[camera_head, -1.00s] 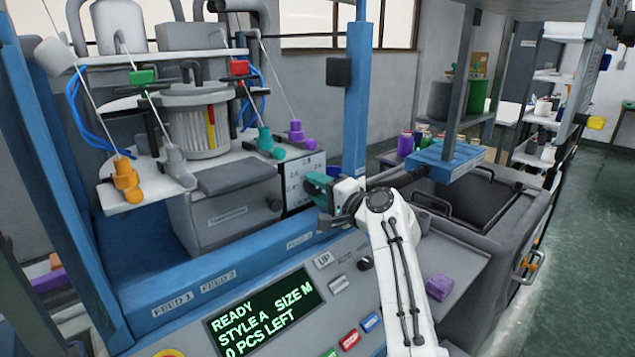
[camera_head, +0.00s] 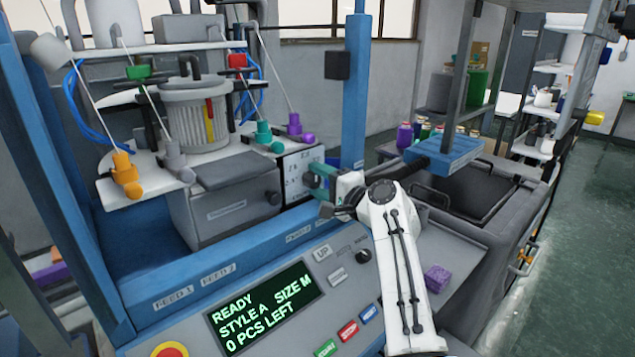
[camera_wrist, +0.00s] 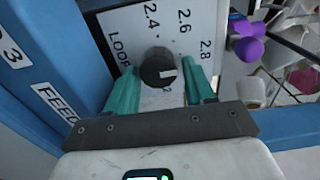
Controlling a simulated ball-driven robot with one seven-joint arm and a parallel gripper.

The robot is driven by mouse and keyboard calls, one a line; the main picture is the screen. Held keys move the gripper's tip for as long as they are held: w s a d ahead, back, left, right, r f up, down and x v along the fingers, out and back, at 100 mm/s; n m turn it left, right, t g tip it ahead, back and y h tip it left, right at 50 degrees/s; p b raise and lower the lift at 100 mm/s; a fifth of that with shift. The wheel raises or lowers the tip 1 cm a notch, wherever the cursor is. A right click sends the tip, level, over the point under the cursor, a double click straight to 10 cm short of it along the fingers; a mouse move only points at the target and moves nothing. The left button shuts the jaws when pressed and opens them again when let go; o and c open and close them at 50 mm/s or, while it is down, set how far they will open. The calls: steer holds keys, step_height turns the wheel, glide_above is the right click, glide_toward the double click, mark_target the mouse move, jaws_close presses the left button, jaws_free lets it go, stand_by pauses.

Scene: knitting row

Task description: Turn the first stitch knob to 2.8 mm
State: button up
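The stitch knob (camera_wrist: 158,64) is a dark round knob with a white mark, on a white dial plate (camera_wrist: 120,22). In the wrist view the plate shows 2.4, 2.6 and 2.8, and a partly hidden "LOOP" label. The white mark lies toward the right, the side of 2.8; its exact reading is unclear. My gripper (camera_wrist: 160,72) has its teal fingers on either side of the knob, with narrow gaps visible. In the head view my gripper (camera_head: 313,180) is at the right edge of the dial plate (camera_head: 291,170) and hides the knob.
The control panel has a green display (camera_head: 262,308) reading "READY STYLE A SIZE M 0 PCS LEFT". A blue post (camera_head: 355,90) rises behind my gripper. Purple yarn guides (camera_wrist: 245,42) are right of the plate. A purple block (camera_head: 437,279) lies right of my arm.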

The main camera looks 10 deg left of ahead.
steer(key=shift+o, duration=0.8)
steer(key=shift+s+a, duration=0.1)
steer(key=shift+a, duration=0.1)
steer(key=b+v, duration=0.1)
steer(key=v, duration=0.9)
steer(key=shift+s+d, duration=0.25)
steer(key=shift+d, duration=0.05)
